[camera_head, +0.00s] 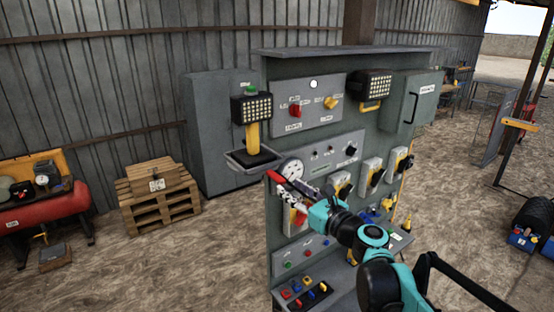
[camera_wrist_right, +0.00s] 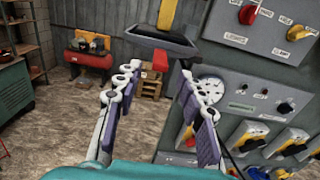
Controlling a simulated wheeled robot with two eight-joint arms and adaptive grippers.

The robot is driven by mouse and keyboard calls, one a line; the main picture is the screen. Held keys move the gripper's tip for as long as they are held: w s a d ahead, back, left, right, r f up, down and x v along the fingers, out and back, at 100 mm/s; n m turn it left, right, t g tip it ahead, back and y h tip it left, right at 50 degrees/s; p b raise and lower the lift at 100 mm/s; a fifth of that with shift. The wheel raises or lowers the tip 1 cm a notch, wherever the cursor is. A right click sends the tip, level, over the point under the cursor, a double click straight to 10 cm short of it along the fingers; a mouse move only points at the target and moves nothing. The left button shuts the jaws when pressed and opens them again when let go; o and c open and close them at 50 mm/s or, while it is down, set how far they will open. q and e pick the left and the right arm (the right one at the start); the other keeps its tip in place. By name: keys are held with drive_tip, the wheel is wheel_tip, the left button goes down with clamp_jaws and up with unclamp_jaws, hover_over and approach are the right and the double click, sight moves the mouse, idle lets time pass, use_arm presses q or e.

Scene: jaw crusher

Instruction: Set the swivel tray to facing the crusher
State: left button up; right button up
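The swivel tray (camera_head: 238,160) is a dark shallow tray at the left edge of the grey control panel. A lamp-like device with a yellow handle (camera_head: 252,138) stands on it. In the right wrist view the tray (camera_wrist_right: 150,37) is at the top, with a red tab (camera_wrist_right: 160,60) under its rim. My right gripper (camera_head: 284,186) is in front of the panel, below and right of the tray. Its fingers are spread in the wrist view (camera_wrist_right: 162,90), with nothing seen between them. The tab appears beyond the fingertips; contact cannot be told. My left gripper is out of view.
A round gauge (camera_head: 291,168), knobs and yellow-and-grey switches (camera_head: 372,170) crowd the panel near my right arm. A lower console (camera_head: 306,291) juts out below. A pallet stack (camera_head: 160,205) and a red machine (camera_head: 45,209) stand left. Open ground lies between.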

sight(269, 171)
drive_tip(key=p+x, duration=0.1)
drive_tip(key=x, duration=0.6)
drive_tip(key=shift+w+a+r, duration=0.1)
drive_tip(key=shift+w+a, duration=0.1)
drive_tip(key=shift+w, duration=0.1)
clamp_jaws()
